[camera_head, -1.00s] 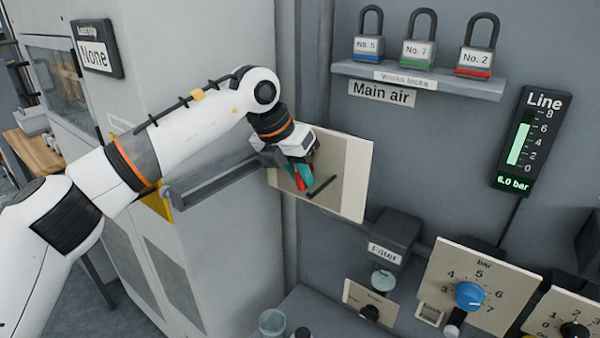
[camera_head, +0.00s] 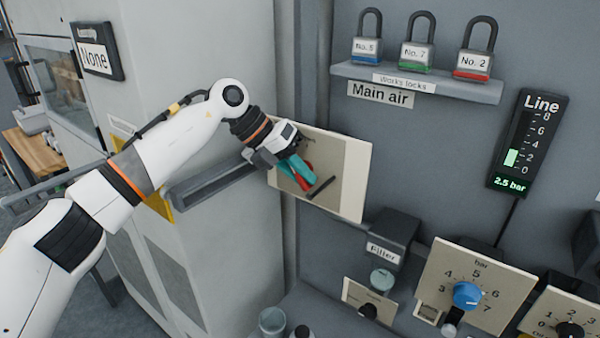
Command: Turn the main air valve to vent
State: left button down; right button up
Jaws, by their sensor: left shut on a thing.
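The main air valve's beige plate (camera_head: 350,180) is on the grey wall, below and left of the "Main air" label (camera_head: 380,95). Its red handle (camera_head: 304,185) shows only in part, between and beside the teal fingers. My left gripper (camera_head: 301,171) is shut on the red handle in front of the plate. The plate's position markings are mostly hidden by the gripper or too small to read. The line gauge (camera_head: 527,145) has a short green bar and reads 2.5 bar. My right gripper is not in view.
A shelf (camera_head: 480,88) above holds padlocks No. 5 (camera_head: 366,47), No. 7 (camera_head: 417,55) and No. 2 (camera_head: 472,63). A filter box (camera_head: 393,235) and a blue regulator knob (camera_head: 467,295) are below right. A grey cabinet (camera_head: 215,230) with a protruding rail (camera_head: 215,185) stands left.

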pick_arm(q)
jog(key=c, duration=1.4)
grip_release()
jog(key=shift+o, duration=0.2)
jog(key=b+v, duration=0.1)
jog(key=v, duration=0.6)
jog(key=shift+a+r, duration=0.2)
